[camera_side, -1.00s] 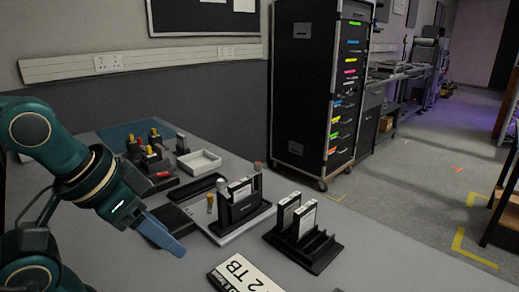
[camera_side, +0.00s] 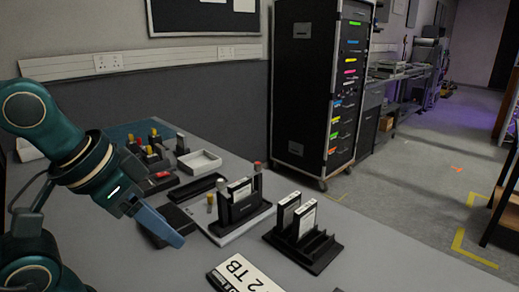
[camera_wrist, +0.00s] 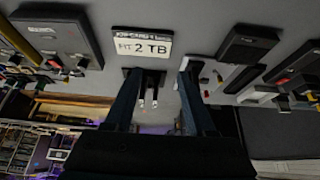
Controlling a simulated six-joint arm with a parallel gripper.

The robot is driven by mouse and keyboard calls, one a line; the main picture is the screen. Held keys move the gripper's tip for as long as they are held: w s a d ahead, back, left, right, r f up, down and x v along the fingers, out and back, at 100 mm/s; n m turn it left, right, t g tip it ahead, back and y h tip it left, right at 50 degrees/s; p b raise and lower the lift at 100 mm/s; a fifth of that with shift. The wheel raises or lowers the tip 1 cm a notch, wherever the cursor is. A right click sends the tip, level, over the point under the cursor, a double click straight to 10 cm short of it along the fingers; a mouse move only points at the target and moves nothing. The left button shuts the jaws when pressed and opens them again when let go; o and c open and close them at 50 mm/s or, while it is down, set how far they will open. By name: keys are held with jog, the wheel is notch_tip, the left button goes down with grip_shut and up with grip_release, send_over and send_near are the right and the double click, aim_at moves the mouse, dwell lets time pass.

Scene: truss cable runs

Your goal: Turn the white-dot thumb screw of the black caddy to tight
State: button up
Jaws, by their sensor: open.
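A black caddy (camera_side: 243,212) stands upright on a light tray in the middle of the table in the side view, with a drive (camera_side: 240,190) in it. I cannot make out a white dot on any screw. My gripper (camera_side: 168,228) is left of the caddy, above the table and apart from it. In the wrist view my gripper (camera_wrist: 158,92) has its two blue fingers spread, with nothing held between them.
A black rack (camera_side: 305,248) with two drives stands at right. A "2 TB" label plate (camera_side: 243,274) lies in front; it also shows in the wrist view (camera_wrist: 143,45). A white open tray (camera_side: 199,162) and yellow-topped pieces (camera_side: 153,133) are behind. The table's front left is clear.

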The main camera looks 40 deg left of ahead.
jog(key=w+r+n+g+h, duration=0.2)
jog(key=w+r+n+h, duration=0.1)
jog(key=w+n+h, duration=1.1)
jog(key=w+a+n+t+y, duration=0.1)
jog(key=w+a+n+t, duration=0.2)
jog(key=a+n+t, duration=0.8)
notch_tip(320, 180, down, 9)
jog(key=a+n+g, duration=0.2)
jog(key=shift+x, duration=2.7)
jog(key=shift+a+f, duration=0.1)
jog(key=shift+f, duration=0.05)
grip_shut()
